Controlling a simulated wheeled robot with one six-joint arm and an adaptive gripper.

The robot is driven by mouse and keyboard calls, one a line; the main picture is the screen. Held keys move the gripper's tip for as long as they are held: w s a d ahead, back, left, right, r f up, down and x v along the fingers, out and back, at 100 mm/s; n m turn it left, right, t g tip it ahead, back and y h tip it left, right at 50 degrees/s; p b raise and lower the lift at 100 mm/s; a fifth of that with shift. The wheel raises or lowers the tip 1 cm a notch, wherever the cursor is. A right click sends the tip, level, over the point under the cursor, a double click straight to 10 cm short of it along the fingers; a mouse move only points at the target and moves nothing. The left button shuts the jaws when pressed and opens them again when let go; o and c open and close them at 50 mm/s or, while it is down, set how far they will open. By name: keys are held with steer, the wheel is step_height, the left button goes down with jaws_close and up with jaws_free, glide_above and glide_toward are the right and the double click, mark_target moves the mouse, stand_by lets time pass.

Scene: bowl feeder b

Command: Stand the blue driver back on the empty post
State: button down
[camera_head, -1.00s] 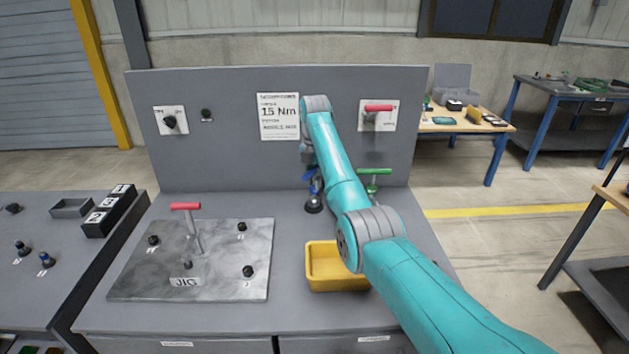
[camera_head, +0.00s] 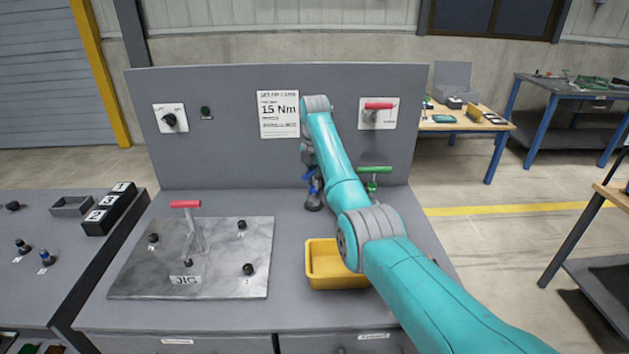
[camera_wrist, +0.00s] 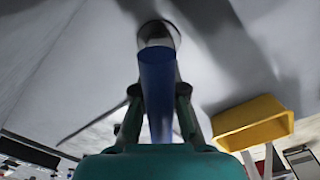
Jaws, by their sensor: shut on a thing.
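The blue driver (camera_wrist: 157,85) is upright between the fingers of my gripper (camera_wrist: 159,92), which is shut on it. Its far end meets a round pale-and-dark piece (camera_wrist: 158,33) in the wrist view. In the head view, small blue parts of the driver (camera_head: 314,189) show left of my arm, just above a dark round base (camera_head: 313,206) on the bench. My arm hides most of the driver and post there, so I cannot tell how fully it is seated. A green-handled driver (camera_head: 375,170) stands just right of my arm.
A yellow bin (camera_head: 325,283) stands in front, partly behind my arm, and also shows in the wrist view (camera_wrist: 255,125). A metal jig plate (camera_head: 135,280) with a red-handled clamp (camera_head: 187,205) lies left. A grey upright panel (camera_head: 230,165) closes the back.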

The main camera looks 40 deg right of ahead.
mark_target(315, 167)
steer(key=c, duration=1.2)
jaws_free()
steer(key=shift+o, duration=0.2)
step_height(315, 167, up, 7)
steer(key=shift+r, duration=0.25)
